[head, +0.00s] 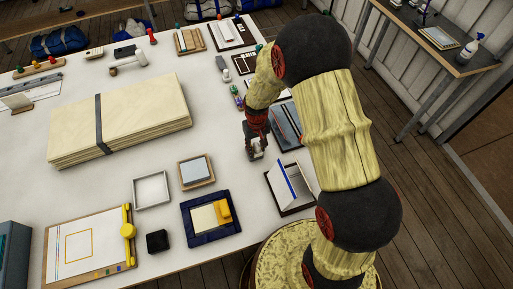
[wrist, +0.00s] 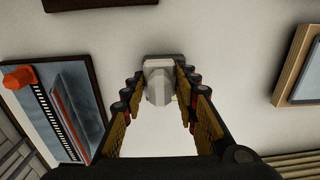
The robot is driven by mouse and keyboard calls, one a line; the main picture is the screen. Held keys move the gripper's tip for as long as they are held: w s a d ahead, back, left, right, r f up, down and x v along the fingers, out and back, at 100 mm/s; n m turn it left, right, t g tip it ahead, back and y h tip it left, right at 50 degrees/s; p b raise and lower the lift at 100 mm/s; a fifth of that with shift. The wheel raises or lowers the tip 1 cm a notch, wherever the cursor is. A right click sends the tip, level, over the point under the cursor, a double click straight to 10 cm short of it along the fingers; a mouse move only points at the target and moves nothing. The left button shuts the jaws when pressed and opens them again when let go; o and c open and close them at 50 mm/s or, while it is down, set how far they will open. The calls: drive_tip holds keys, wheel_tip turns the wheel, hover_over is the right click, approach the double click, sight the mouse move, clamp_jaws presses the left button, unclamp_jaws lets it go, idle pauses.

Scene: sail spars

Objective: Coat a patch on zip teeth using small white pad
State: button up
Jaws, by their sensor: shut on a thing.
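My gripper (head: 257,143) is over the right part of the white table. In the wrist view, its fingers (wrist: 162,78) are shut on a small white pad (wrist: 160,88) with a grey top. The pad also shows as a pale bit below the fingers in the head view (head: 258,154). The zip board (wrist: 70,108) lies at the left in the wrist view, apart from the pad. It has an orange-red end piece (wrist: 18,77) and a row of black-and-white zip teeth (wrist: 52,115). In the head view, the zip board (head: 287,126) is partly behind my arm.
A wood-framed grey plate (head: 196,170) and an empty white tray (head: 151,190) lie left of my gripper. A propped panel (head: 288,186) stands nearer. A yellow block (head: 223,211) sits on a blue-edged board. A big strapped wooden stack (head: 120,118) fills the left.

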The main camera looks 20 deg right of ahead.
sight(256, 145)
drive_tip(key=shift+r+p, duration=2.3)
drive_tip(key=shift+r, duration=1.2)
drive_tip(key=shift+f, duration=0.1)
